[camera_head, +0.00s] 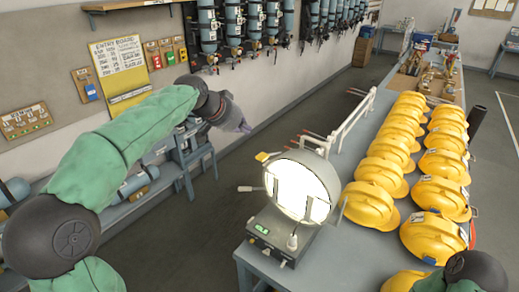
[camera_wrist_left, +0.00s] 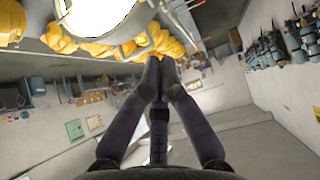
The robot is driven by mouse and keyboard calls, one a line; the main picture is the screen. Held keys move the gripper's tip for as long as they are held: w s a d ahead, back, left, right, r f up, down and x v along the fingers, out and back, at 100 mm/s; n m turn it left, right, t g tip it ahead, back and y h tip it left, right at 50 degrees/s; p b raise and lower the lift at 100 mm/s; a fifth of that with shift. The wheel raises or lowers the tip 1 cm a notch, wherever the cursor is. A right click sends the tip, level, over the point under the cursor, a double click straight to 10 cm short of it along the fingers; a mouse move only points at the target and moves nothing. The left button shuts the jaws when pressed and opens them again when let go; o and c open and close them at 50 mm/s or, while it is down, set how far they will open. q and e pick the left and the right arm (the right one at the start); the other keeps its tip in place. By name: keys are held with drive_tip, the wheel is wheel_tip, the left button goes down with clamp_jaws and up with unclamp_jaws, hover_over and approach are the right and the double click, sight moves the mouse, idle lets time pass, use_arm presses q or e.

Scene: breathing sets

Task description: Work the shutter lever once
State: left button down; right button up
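A round signal lamp (camera_head: 300,188) with a bright white face stands on a grey box at the near end of the helmet table. A thin lever (camera_head: 250,188) with a pale grip sticks out from its left side. A small yellow piece (camera_head: 263,157) is at its upper left. The box has a small lit green display (camera_head: 262,230). The lamp's bright face (camera_wrist_left: 95,12) shows there at top left. My right gripper is out of view.
Rows of yellow helmets (camera_head: 376,205) fill the table right of the lamp. A white rack (camera_head: 352,122) stands along the table's far left edge. Air cylinders (camera_head: 208,25) hang on the wall. Floor shows between wall bench and table.

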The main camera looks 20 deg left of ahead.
use_arm(q)
drive_tip(key=shift+f, duration=0.1)
drive_tip(key=p, duration=0.1)
hover_over(259, 157)
drive_tip(key=f, duration=0.7)
drive_tip(key=shift+w+d, duration=0.1)
drive_tip(key=shift+w, duration=0.1)
wheel_tip(259, 157, down, 2)
drive_tip(key=shift+f, duration=1)
drive_tip(key=shift+s, duration=0.1)
